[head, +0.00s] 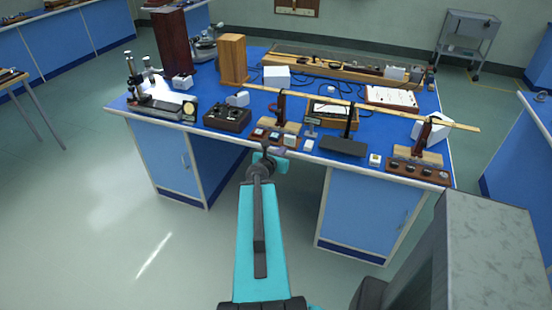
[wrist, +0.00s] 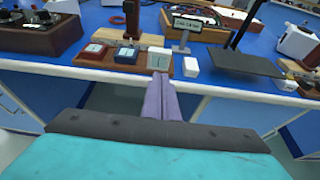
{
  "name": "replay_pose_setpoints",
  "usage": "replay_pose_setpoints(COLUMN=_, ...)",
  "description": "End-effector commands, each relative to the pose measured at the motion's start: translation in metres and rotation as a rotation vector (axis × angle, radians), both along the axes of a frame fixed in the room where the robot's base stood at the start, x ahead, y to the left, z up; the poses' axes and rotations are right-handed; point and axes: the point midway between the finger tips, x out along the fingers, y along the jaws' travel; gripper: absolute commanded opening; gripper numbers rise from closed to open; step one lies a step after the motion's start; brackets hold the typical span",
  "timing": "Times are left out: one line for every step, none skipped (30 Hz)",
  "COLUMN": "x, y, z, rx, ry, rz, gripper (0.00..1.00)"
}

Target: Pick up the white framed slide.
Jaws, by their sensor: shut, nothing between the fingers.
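A small wooden slide rack (wrist: 110,64) lies at the front edge of the blue bench, holding small framed slides in a row. The rightmost, a pale white-looking framed slide (wrist: 158,60), sits just beyond my fingertips; its lower part is hard to make out behind them. In the head view, my gripper (head: 270,156) is at the bench's front edge, just in front of the rack (head: 268,140).
A white block (wrist: 191,67) stands right of the rack. A small display on a stand (wrist: 183,31) is behind it. A dark box with knobs (head: 228,117) is at left, a black plate (head: 343,147) at right. The bench (head: 210,83) is crowded; open floor lies in front.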

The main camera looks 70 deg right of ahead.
Motion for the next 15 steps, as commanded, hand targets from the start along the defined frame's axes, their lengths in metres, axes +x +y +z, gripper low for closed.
replay_pose_setpoints(x=0.0, y=0.001, z=0.003, rx=0.001, ry=0.003, rz=0.0, gripper=0.0)
replay_pose_setpoints(x=0.0, y=0.001, z=0.003, rx=0.002, ry=0.002, rz=0.0, gripper=0.0)
replay_pose_setpoints(x=0.0, y=0.002, z=0.003, rx=0.001, ry=0.003, rz=-0.001, gripper=0.0)
replay_pose_setpoints(x=0.0, y=0.003, z=0.003, rx=0.001, ry=0.004, rz=-0.001, gripper=0.0)
replay_pose_setpoints(x=0.0, y=0.003, z=0.003, rx=0.002, ry=0.002, rz=-0.002, gripper=0.0)
replay_pose_setpoints(x=0.0, y=0.004, z=0.003, rx=0.002, ry=0.003, rz=-0.002, gripper=0.0)
replay_pose_setpoints(x=0.0, y=0.005, z=0.003, rx=0.002, ry=0.004, rz=-0.002, gripper=0.0)
replay_pose_setpoints(x=0.0, y=0.006, z=0.003, rx=0.002, ry=0.003, rz=-0.002, gripper=0.0)
replay_pose_setpoints(x=0.0, y=0.007, z=0.003, rx=0.002, ry=0.004, rz=-0.003, gripper=0.0)
replay_pose_setpoints(x=0.0, y=0.007, z=0.003, rx=0.001, ry=0.004, rz=-0.003, gripper=0.0)
replay_pose_setpoints(x=0.0, y=0.008, z=0.003, rx=0.002, ry=0.003, rz=-0.003, gripper=0.0)
replay_pose_setpoints(x=0.0, y=0.009, z=0.003, rx=0.002, ry=0.004, rz=-0.003, gripper=0.0)
replay_pose_setpoints(x=0.0, y=0.01, z=0.003, rx=0.002, ry=0.004, rz=-0.003, gripper=0.0)
replay_pose_setpoints(x=0.0, y=0.011, z=0.003, rx=0.002, ry=0.003, rz=-0.003, gripper=0.0)
replay_pose_setpoints(x=0.0, y=0.012, z=0.003, rx=0.002, ry=0.004, rz=-0.003, gripper=0.0)
